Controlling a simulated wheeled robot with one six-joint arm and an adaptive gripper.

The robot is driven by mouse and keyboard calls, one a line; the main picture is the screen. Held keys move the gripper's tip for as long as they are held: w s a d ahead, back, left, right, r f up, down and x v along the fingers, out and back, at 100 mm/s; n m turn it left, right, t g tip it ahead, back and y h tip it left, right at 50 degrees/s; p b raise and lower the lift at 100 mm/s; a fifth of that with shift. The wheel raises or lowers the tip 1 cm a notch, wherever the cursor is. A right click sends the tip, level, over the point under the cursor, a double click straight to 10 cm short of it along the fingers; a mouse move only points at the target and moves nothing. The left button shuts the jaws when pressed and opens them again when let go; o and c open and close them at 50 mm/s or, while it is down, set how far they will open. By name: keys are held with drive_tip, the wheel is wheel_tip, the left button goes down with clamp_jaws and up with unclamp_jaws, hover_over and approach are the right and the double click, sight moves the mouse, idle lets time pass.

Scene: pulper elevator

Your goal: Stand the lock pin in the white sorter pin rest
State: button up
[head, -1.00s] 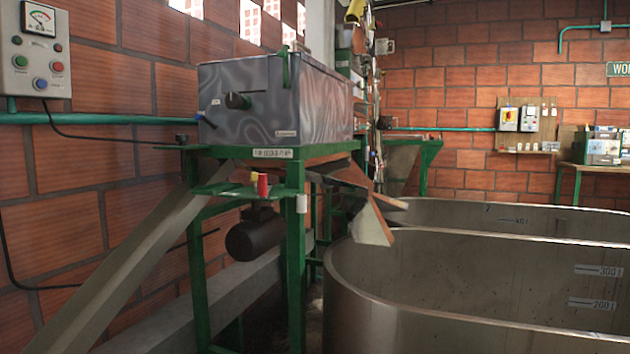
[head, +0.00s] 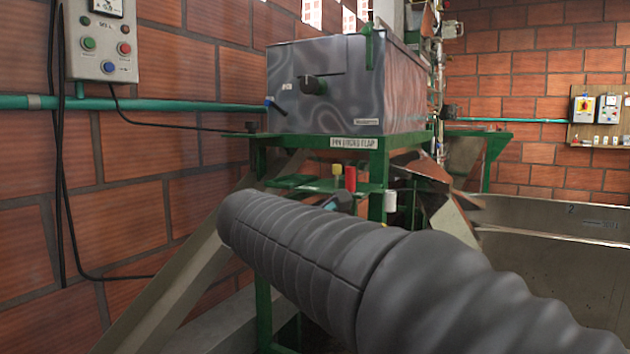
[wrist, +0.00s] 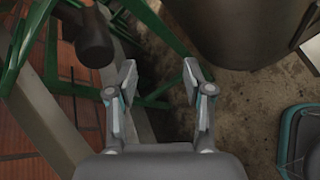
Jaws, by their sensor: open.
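The white pin rest (head: 390,201) is a small white cylinder at the right end of a narrow green shelf below the grey machine box. A red cylinder (head: 350,178) and a yellow one (head: 337,170) stand to its left. My gripper (wrist: 160,80) is open and empty in the wrist view, above the floor and the green frame. In the head view my grey ribbed arm hides the lower shelf area.
The grey box (head: 345,88) sits on a green frame labelled about a pin and flap. A sloping chute (head: 190,290) runs down at left. A control box (head: 103,45) hangs on the brick wall. A metal tank (head: 560,265) stands at right.

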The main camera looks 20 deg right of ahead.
sight(334, 167)
drive_tip(key=w+a+r+n+t+h, duration=0.25)
drive_tip(key=w+r+n+h, duration=0.35)
drive_tip(key=w+r, duration=0.5)
drive_tip(key=shift+n+y, duration=0.3)
drive_tip(key=shift+n, duration=0.2)
drive_tip(key=x, duration=0.5)
drive_tip(key=r+x, duration=0.1)
drive_tip(key=x, duration=0.2)
drive_tip(key=shift+s+d, duration=0.1)
drive_tip(key=shift+s, duration=0.2)
drive_tip(key=shift+r+p+x, duration=0.15)
drive_tip(key=shift+p+x, duration=0.1)
drive_tip(key=shift+x, duration=1.05)
drive_tip(key=shift+r+p+x, duration=0.1)
drive_tip(key=shift+p+x, duration=0.1)
drive_tip(key=shift+x, duration=1.15)
clamp_jaws()
